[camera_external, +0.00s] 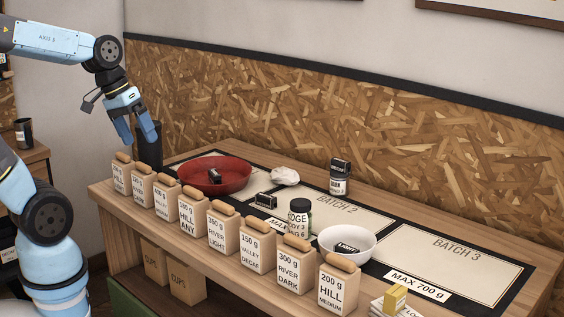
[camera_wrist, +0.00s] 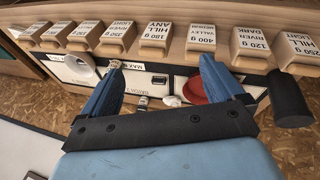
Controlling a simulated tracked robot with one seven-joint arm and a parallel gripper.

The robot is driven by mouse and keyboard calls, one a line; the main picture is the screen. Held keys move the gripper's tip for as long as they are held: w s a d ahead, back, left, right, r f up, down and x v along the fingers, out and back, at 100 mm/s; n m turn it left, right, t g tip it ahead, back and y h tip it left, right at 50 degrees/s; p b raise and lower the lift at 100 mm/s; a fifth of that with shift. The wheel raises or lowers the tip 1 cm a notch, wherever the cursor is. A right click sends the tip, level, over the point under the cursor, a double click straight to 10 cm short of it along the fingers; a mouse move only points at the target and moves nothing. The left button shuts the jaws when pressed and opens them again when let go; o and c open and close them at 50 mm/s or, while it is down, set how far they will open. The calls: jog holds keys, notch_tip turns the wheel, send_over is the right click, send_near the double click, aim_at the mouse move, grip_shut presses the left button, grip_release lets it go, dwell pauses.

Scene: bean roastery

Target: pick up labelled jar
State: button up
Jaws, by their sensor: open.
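A small glass jar (camera_external: 299,218) with a dark lid and a printed label stands upright on the table, behind the row of bags and left of the white bowl. In the wrist view a small object (camera_wrist: 115,63) beside the white bowl looks like this jar, but its label is unreadable there. My gripper (camera_external: 135,130) is open and empty, high over the table's far left end, well away from the jar. Its two blue fingers (camera_wrist: 160,68) are spread apart in the wrist view with nothing between them.
Several labelled paper bags (camera_external: 222,228) line the front edge. A black cylinder (camera_external: 150,150) stands close below my gripper. A red bowl (camera_external: 240,180) and white bowl (camera_external: 328,240) each hold a black block. Another black block (camera_external: 265,201) lies between them. The BATCH 3 area (camera_external: 455,262) is clear.

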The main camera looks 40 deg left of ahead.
aim_at(307, 219)
jog(key=w+d+f+n+g+h, duration=0.1)
jog(key=w+d+f+n+h, duration=0.1)
jog(key=d, duration=0.3)
jog(key=w+d+f+n+g+h, duration=0.1)
jog(key=w+d+f+n+h, duration=0.1)
jog(key=w+d+n+h, duration=0.1)
jog(key=w+d+f+n+g+h, duration=0.2)
jog(key=w+d+h, duration=0.2)
jog(key=d, duration=0.5)
jog(key=shift+w+f+n, duration=0.15)
jog(key=shift+w+n, duration=0.15)
jog(key=shift+w, duration=0.65)
jog(key=w+d+f+n+t+h, duration=0.25)
jog(key=w+f+n+t, duration=0.2)
jog(key=w+n, duration=0.25)
jog(key=w+d+f+n+t+h, duration=0.2)
jog(key=w+f+n+t+h, duration=0.1)
jog(key=w+f+n, duration=0.4)
jog(key=shift+m+y, duration=0.25)
jog(key=shift+m, duration=0.25)
jog(key=f, duration=0.5)
jog(key=shift+w+d+f, duration=0.2)
jog(key=shift+w+d, duration=0.05)
jog(key=shift+w, duration=0.05)
jog(key=shift+x, duration=3.75)
jog(key=c, duration=1.2)
